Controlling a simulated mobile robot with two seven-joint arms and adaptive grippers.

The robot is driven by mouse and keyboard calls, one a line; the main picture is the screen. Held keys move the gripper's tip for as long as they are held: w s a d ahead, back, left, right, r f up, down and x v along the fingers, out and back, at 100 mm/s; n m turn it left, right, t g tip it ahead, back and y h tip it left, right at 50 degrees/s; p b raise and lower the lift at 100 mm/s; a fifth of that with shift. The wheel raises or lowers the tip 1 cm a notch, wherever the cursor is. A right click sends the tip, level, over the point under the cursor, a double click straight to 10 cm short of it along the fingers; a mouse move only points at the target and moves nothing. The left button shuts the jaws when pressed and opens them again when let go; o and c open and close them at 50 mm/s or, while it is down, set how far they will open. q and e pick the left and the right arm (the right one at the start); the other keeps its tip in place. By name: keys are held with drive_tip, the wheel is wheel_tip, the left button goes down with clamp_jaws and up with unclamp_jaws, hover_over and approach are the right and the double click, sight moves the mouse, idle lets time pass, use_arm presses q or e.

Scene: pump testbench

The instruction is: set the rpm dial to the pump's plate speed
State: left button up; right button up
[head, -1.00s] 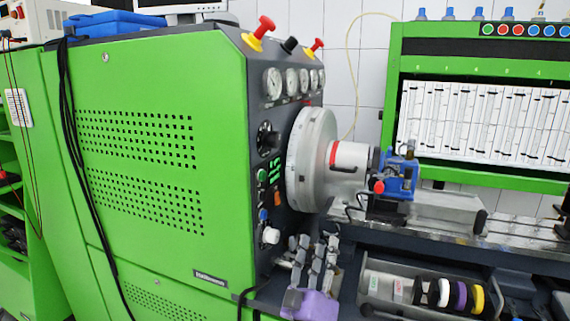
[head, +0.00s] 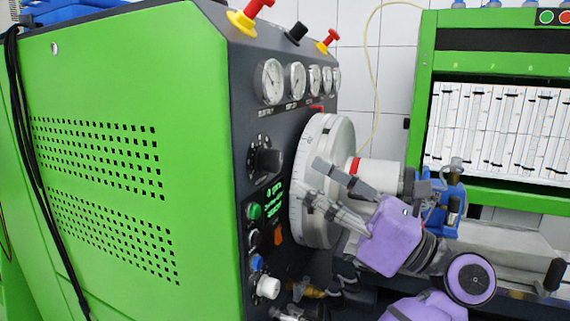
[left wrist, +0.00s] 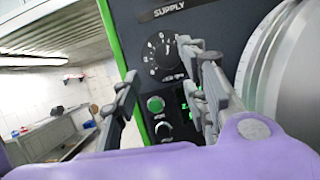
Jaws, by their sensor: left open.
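A black dial knob (head: 266,161) with a ring of white marks sits on the dark panel. It also shows in the left wrist view (left wrist: 164,54), its setting too small to read. Below it is a green-lit display (head: 273,200), its text not clearly legible. My left gripper (head: 322,185) is open and empty, in front of the grey flywheel and right of the dial. In the left wrist view its fingers (left wrist: 165,90) stand apart in front of the panel, below the dial. The blue pump (head: 440,202) is partly hidden behind my arm; no speed plate is readable.
The flywheel (head: 325,135) lies close to my left gripper. A green button (head: 254,211) and a white knob (head: 268,287) sit below the dial. Gauges (head: 272,80) are above. The green cabinet side (head: 110,90) fills the left.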

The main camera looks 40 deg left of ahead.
sight(276, 165)
use_arm(q)
drive_tip(key=x, duration=0.3)
drive_tip(key=p+x, duration=0.1)
drive_tip(key=x, duration=0.1)
drive_tip(key=shift+w+a+r, duration=0.1)
drive_tip(key=shift+w+a, duration=0.05)
drive_tip(key=shift+a, duration=0.25)
drive_tip(key=shift+s+a+r+p, duration=0.2)
drive_tip(key=shift+a+p, duration=0.1)
drive_tip(key=shift+a, duration=0.1)
drive_tip(key=shift+w, duration=0.1)
use_arm(e)
drive_tip(key=shift+w+r, duration=0.25)
drive_tip(key=shift+r, duration=0.6)
drive_tip(key=shift+w, duration=0.1)
